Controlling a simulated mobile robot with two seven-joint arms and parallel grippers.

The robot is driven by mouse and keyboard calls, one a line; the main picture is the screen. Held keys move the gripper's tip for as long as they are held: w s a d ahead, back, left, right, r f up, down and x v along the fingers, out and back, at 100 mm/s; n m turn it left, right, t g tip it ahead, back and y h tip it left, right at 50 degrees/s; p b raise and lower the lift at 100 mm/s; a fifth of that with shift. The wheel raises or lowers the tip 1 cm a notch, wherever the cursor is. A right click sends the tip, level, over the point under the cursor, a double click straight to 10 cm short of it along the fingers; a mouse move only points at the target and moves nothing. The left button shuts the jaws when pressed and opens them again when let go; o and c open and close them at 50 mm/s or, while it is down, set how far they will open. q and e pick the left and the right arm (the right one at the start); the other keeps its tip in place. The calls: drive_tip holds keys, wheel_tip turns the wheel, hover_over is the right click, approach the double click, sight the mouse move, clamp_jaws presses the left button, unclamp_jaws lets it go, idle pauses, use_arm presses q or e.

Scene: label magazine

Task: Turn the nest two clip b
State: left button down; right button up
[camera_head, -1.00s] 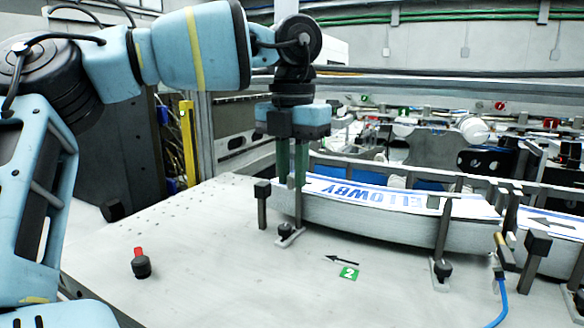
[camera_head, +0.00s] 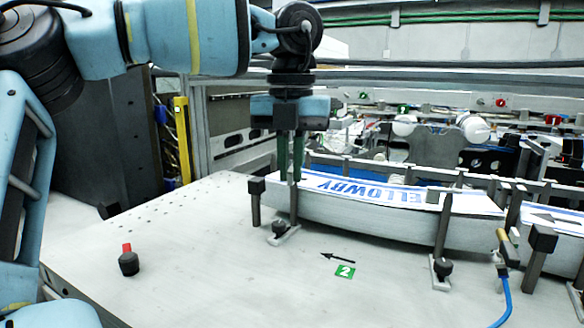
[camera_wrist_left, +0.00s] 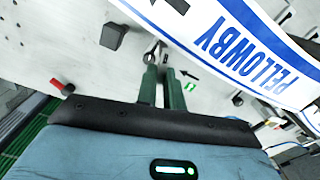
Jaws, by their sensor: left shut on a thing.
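Nest two holds a long curved stack of white labels with blue print (camera_head: 375,195), marked by a green "2" sign (camera_head: 345,271). At its left end stands a clip (camera_head: 279,228), with a dark upright post, black knob and slotted pale foot. A similar clip (camera_head: 442,268) stands farther right along the stack's front. My left gripper (camera_head: 291,178) points down with its green fingers closed around the top of the left clip's post. In the left wrist view its fingertips (camera_wrist_left: 162,72) hide the grip, with the clip's foot (camera_wrist_left: 152,50) just beyond. My right gripper is out of view.
Black-capped posts (camera_head: 256,187) stand at the nest's corners, close to the gripper. A red-topped black knob (camera_head: 128,261) stands at the table's left. A blue hose (camera_head: 502,303) runs at the right. The pale table (camera_head: 215,245) is clear between.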

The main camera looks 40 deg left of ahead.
use_arm(q)
drive_tip(key=shift+w+d+n+b, duration=0.15)
drive_tip(key=shift+w+n+b, duration=0.15)
drive_tip(key=shift+n, duration=2)
drive_tip(key=shift+w+d+n+b, duration=0.15)
drive_tip(key=shift+w+n, duration=0.3)
drive_tip(key=shift+n, duration=1.85)
drive_tip(key=shift+w+d+n+b, duration=0.15)
drive_tip(key=shift+w+n+b, duration=0.15)
drive_tip(key=shift+n, duration=2)
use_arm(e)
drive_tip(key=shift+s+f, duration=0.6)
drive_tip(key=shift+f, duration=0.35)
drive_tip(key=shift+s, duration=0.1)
use_arm(q)
drive_tip(key=c, duration=1.5)
unclamp_jaws()
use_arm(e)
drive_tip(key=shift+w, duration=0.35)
